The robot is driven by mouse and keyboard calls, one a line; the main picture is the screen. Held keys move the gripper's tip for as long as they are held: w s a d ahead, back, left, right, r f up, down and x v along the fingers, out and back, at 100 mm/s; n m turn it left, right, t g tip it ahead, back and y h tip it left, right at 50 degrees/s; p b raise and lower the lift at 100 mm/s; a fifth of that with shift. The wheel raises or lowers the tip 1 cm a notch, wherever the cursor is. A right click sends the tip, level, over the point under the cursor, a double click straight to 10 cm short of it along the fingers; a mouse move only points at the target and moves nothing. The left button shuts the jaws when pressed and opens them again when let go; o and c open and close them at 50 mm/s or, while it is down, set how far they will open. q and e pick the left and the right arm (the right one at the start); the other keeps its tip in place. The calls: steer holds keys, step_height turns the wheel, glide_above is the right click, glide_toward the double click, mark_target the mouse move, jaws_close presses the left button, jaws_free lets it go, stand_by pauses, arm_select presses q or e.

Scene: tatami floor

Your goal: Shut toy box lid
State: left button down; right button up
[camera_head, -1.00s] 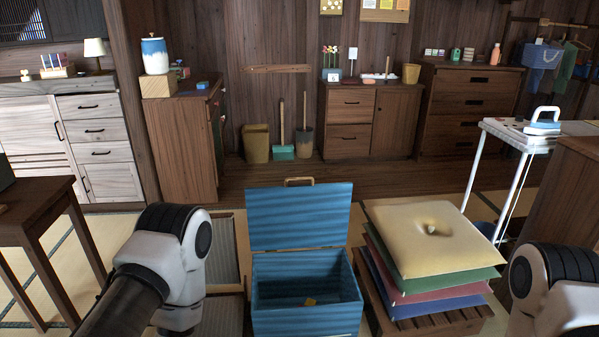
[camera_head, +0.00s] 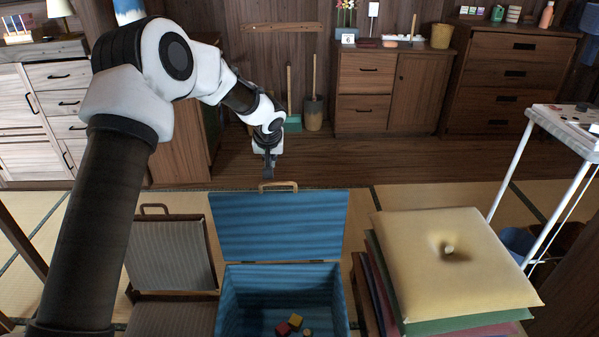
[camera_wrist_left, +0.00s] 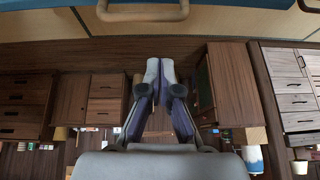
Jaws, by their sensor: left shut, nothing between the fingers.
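The blue toy box (camera_head: 228,302) stands open on the floor, with several small blocks (camera_head: 290,325) inside. Its blue lid (camera_head: 280,228) stands up at the back, with a wooden handle (camera_head: 278,186) on its top edge. My left gripper (camera_head: 268,174) is shut and empty, just above and beyond the handle in the head view. In the left wrist view, the handle (camera_wrist_left: 143,13) crosses the top edge, apart from the closed fingertips (camera_wrist_left: 160,64). My right gripper is out of view.
A stack of cushions (camera_head: 455,260) stands close to the right of the box. A grey legless chair (camera_head: 170,255) stands to its left. Wooden floor (camera_head: 340,160) lies clear behind the lid, before the cabinets (camera_head: 390,90).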

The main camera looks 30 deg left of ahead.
arm_select(q)
steer(key=shift+w+a+f+b, duration=0.15)
steer(key=shift+f+b, duration=0.25)
steer(key=shift+f, duration=0.6)
steer(key=shift+a+f+b, duration=0.2)
steer(key=shift+f+b, duration=0.2)
steer(key=shift+f, duration=0.55)
steer(key=shift+w+a+f+b, duration=0.15)
steer(key=shift+f+b, duration=0.25)
steer(key=shift+f, duration=0.6)
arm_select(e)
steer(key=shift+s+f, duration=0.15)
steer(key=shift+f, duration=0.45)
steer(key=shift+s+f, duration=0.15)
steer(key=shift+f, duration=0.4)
arm_select(q)
steer(key=shift+s, duration=0.2)
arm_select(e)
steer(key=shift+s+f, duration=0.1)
